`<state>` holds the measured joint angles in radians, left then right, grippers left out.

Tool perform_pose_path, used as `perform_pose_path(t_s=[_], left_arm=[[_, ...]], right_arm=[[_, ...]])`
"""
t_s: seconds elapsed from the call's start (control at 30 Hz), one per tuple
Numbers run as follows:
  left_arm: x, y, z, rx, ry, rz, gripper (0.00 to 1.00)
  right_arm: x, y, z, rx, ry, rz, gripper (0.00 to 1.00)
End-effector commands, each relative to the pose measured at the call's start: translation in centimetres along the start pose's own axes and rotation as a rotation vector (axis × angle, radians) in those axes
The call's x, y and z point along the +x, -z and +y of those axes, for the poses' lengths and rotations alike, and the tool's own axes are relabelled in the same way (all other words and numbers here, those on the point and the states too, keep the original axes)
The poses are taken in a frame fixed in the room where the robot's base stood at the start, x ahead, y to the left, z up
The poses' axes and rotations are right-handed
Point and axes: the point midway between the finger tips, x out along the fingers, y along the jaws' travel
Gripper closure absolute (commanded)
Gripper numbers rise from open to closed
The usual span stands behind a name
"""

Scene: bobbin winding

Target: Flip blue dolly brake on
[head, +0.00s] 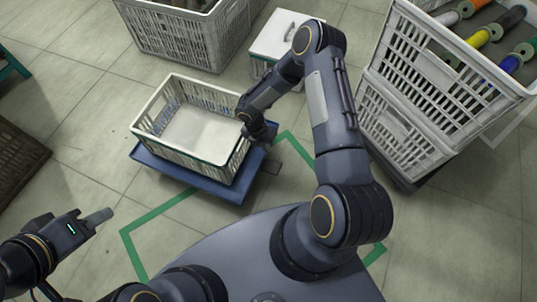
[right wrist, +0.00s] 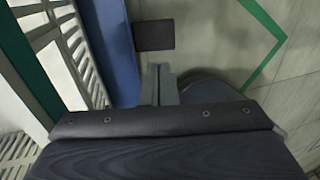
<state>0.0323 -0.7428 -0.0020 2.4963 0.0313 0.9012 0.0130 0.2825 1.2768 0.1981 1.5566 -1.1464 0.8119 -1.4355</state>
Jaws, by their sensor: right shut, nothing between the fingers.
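The blue dolly (head: 192,178) stands on the floor under a white slatted crate (head: 190,155). A small dark flat pedal (head: 271,167), which looks like its brake, sticks out from the dolly's right side. In the right wrist view the pedal (right wrist: 154,35) lies just beyond my fingertips, beside the blue dolly edge (right wrist: 108,50). My right gripper (head: 266,134) is shut and empty, by the crate's right corner; it also shows in the right wrist view (right wrist: 160,82). It appears apart from the pedal. My left gripper (head: 103,216) is at the lower left, away from the dolly; its finger opening is unclear.
A stack of white crates (head: 415,115) with coloured bobbins on top stands at the right. A white lidded box (head: 280,42) and another crate (head: 185,38) are behind. Green tape (head: 155,212) marks the floor. Open floor lies left of the dolly.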

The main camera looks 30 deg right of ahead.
Motion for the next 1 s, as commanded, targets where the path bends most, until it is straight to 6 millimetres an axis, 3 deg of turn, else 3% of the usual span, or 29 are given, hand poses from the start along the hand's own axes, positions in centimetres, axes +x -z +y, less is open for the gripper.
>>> perform_pose_path(t_s=[0.4,0.6,0.8,1.0], left_arm=[[2.4,-1.2,-1.1,0.0,0.0,0.0,0.64],[3.2,-1.6,-1.5,0.0,0.0,0.0,0.64],[3.5,-1.8,-1.6,0.0,0.0,0.0,0.64],[3.5,-1.8,-1.6,0.0,0.0,0.0,0.64]], right_arm=[[8.7,0.1,0.0,0.002,0.003,0.003,1.0],[11.9,0.1,0.0,0.001,0.001,0.002,1.0],[13.2,0.0,0.0,0.001,0.001,0.0,1.0],[13.3,0.0,0.0,0.0,0.0,-0.001,1.0]])
